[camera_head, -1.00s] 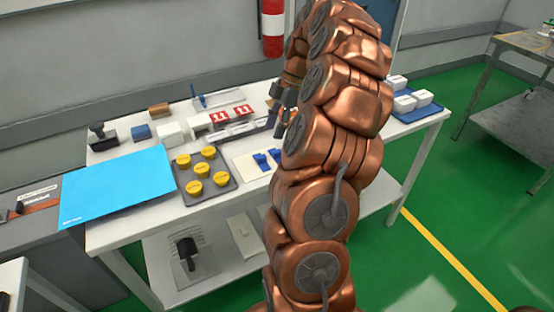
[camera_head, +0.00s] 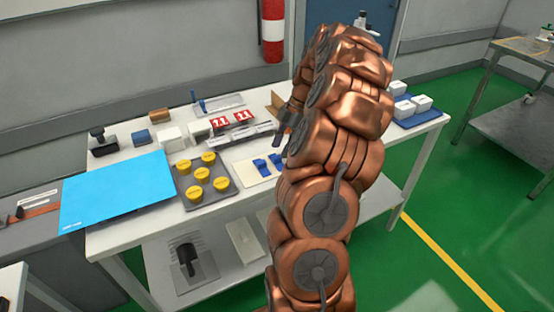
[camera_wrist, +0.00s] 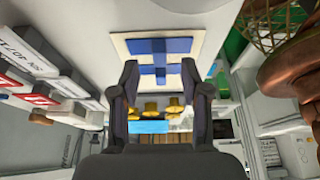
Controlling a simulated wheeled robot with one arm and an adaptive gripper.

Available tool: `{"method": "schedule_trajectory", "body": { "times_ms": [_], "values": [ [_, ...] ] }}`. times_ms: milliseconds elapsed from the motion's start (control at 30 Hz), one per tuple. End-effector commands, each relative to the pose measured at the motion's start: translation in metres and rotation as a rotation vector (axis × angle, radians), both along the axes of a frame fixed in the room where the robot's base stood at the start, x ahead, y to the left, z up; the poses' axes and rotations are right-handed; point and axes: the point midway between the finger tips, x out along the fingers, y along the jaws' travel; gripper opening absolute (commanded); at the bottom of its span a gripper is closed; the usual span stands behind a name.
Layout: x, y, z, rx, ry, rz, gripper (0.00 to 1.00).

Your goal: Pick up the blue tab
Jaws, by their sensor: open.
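In the head view, two blue tabs stand side by side on a cream card on the white table, the left blue tab (camera_head: 261,166) and the right blue tab (camera_head: 276,161). In the wrist view, blue tab shapes (camera_wrist: 158,46) show on the cream card (camera_wrist: 120,42), beyond the fingertips. They overlap there, so I cannot tell one tab from the other. My gripper (camera_wrist: 160,78) is open and empty, its two dark fingers apart. In the head view, my gripper (camera_head: 286,128) is partly hidden by my arm, above and a little right of the tabs.
A grey tray with yellow caps (camera_head: 201,177) and a blue sheet (camera_head: 115,188) lie left of the card. Red-and-white boxes (camera_head: 232,120) and a grey rack stand behind it. A lower shelf holds more items.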

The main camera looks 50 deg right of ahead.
Motion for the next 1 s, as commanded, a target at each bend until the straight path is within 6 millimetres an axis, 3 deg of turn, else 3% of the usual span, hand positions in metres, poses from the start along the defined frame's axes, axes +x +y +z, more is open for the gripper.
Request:
{"method": "schedule_trajectory", "body": {
  "times_ms": [233, 533, 900, 1000],
  "values": [
    [0.003, 0.011, -0.025, 0.001, 0.0, -0.002, 0.46],
    [0.004, 0.012, -0.029, 0.0, -0.001, -0.001, 0.45],
    [0.004, 0.012, -0.029, 0.0, -0.001, -0.001, 0.06],
    [0.004, 0.012, -0.029, 0.0, -0.001, -0.001, 0.0]
  ]
}}
